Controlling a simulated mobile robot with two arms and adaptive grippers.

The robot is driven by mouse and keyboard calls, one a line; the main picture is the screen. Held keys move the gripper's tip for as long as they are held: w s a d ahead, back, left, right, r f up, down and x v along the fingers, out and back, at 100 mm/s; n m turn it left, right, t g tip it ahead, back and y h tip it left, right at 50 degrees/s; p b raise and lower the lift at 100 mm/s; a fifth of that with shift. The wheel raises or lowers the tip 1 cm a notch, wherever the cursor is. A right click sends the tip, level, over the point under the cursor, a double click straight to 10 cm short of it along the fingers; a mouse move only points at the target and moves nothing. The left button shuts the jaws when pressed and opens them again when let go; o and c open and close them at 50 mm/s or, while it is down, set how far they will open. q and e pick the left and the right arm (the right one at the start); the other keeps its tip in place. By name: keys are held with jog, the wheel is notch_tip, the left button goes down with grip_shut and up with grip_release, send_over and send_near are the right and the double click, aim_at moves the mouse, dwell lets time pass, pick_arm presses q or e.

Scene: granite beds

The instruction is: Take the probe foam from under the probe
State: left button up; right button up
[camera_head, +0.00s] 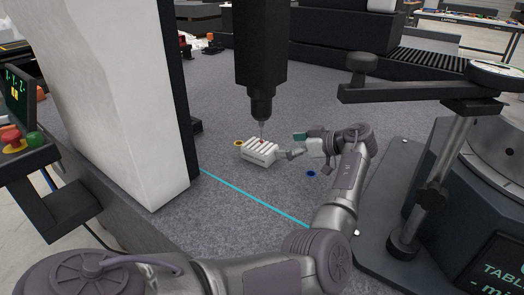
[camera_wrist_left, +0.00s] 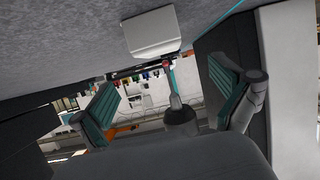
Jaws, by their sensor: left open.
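The probe foam (camera_head: 259,152) is a small white block with dark slots across its top. It rests on the grey granite bed directly under the dark vertical probe (camera_head: 262,106), whose thin stem ends in a red tip at the foam's top. My left gripper (camera_head: 293,145) is open and empty, just to the right of the foam. In the left wrist view, which is upside down, the foam (camera_wrist_left: 151,35) lies ahead of the open teal-padded fingers (camera_wrist_left: 160,76), and the probe (camera_wrist_left: 179,112) hangs beyond. My right gripper is not in view.
A white column (camera_head: 130,100) stands at the left. A dark gauge stand (camera_head: 435,180) on a base is at the right. A yellow ring (camera_head: 239,143) and a blue ring (camera_head: 311,174) lie near the foam. A cyan line (camera_head: 255,199) crosses the bed in front.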

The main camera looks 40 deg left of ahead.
aim_at(268, 148)
pick_arm(q)
jog(key=x, duration=0.9)
jog(key=shift+d+f, duration=0.1)
jog(key=shift+f, duration=0.05)
jog(key=shift+c, duration=0.3)
jog(key=c, duration=1)
